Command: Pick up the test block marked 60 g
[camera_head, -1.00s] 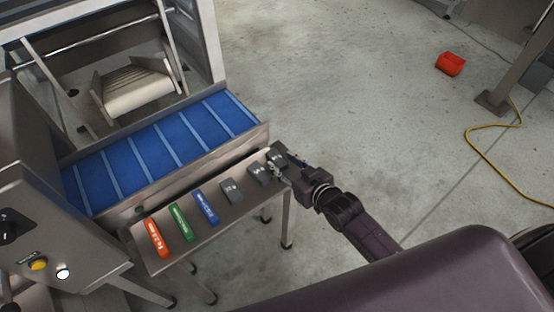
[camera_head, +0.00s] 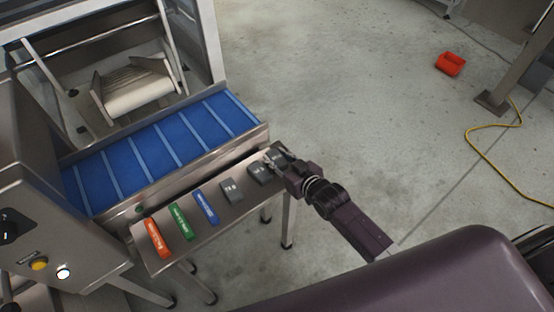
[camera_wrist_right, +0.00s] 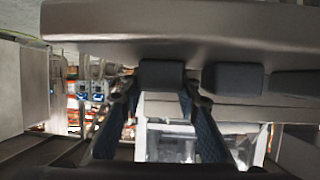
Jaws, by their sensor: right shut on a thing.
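A row of test blocks lies on the steel shelf (camera_head: 190,243): orange (camera_head: 158,238), green (camera_head: 181,222), blue (camera_head: 205,207) and several grey ones, including one (camera_head: 231,190) and another (camera_head: 259,173). The markings are too small to read, so I cannot tell which is 60 g. My right gripper (camera_head: 277,159) is at the right end of the row, shut on the last grey block. In the right wrist view this dark block (camera_wrist_right: 162,75) sits between the fingertips, against the shelf, with a neighbouring block (camera_wrist_right: 232,78) beside it. My left gripper is not in view.
A blue belt conveyor (camera_head: 160,150) with a raised side rail runs behind the shelf. A control box with buttons (camera_head: 40,264) stands at left. A red bin (camera_head: 450,64) and a yellow cable (camera_head: 478,160) lie on the open floor at right.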

